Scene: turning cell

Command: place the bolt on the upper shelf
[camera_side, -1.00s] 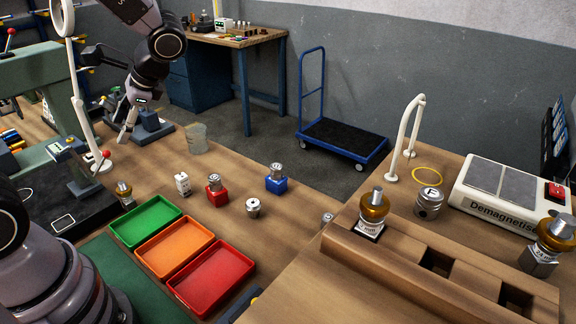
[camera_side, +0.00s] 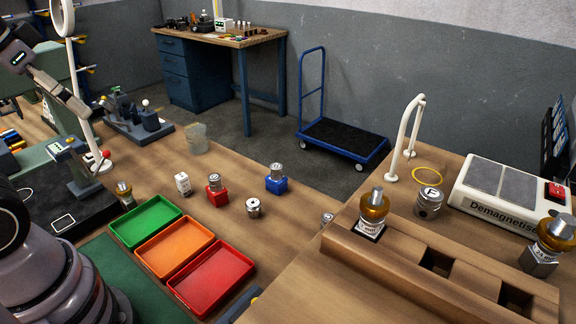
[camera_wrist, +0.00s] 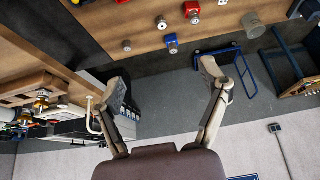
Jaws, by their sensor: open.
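My gripper (camera_wrist: 165,85) is open in the wrist view, with nothing between its spread fingers. It is tilted, and the bench parts lie beyond it. I cannot pick out a bolt for certain. A small metal piece (camera_side: 326,218) lies by the raised wooden section, too small to identify; a similar piece shows in the wrist view (camera_wrist: 126,45). A round metal part with a hole (camera_side: 253,207) stands on the bench. I cannot tell which surface is the upper shelf.
Green (camera_side: 146,221), orange (camera_side: 174,247) and red (camera_side: 211,279) trays sit on the bench. Red (camera_side: 217,197) and blue (camera_side: 276,184) blocks hold metal cylinders. A wooden rack (camera_side: 400,262) and a demagnetiser (camera_side: 505,190) stand right. A blue trolley (camera_side: 342,138) is on the floor.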

